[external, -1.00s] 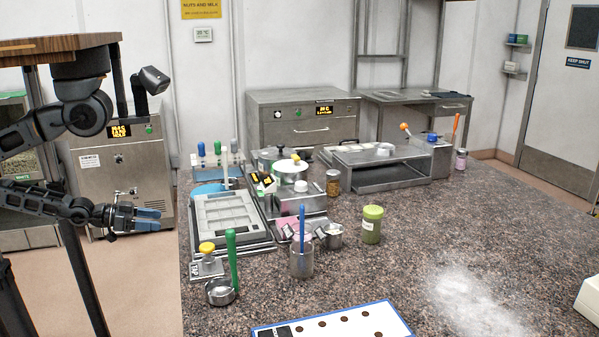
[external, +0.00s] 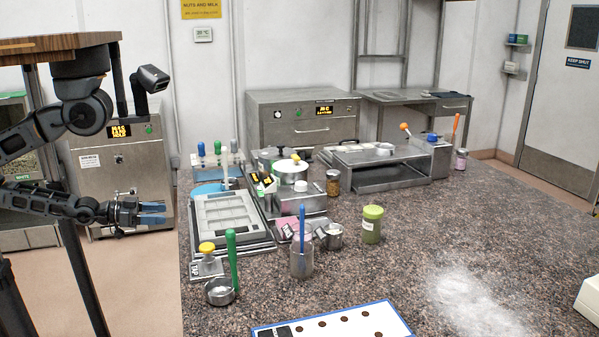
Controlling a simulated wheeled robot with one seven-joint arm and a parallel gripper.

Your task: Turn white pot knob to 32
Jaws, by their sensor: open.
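A steel pot unit (external: 300,203) stands on the speckled counter, with a round pot of white contents (external: 290,168) at its back. Small dark panels with yellow readouts (external: 267,180) sit at its left side. The knob for the white pot is too small to make out, and its setting cannot be read. My gripper (external: 153,213) has blue fingertips and reaches in from the left. It is open and empty, in front of the left steel cabinet, left of the counter and well apart from the pot unit.
A grey mould (external: 226,216) lies between my gripper and the pot unit. A ladle with a green handle (external: 231,262), a yellow-topped tool (external: 207,258), a beaker with a blue tool (external: 301,258) and a green-lidded jar (external: 372,225) stand nearer. The right counter is mostly clear.

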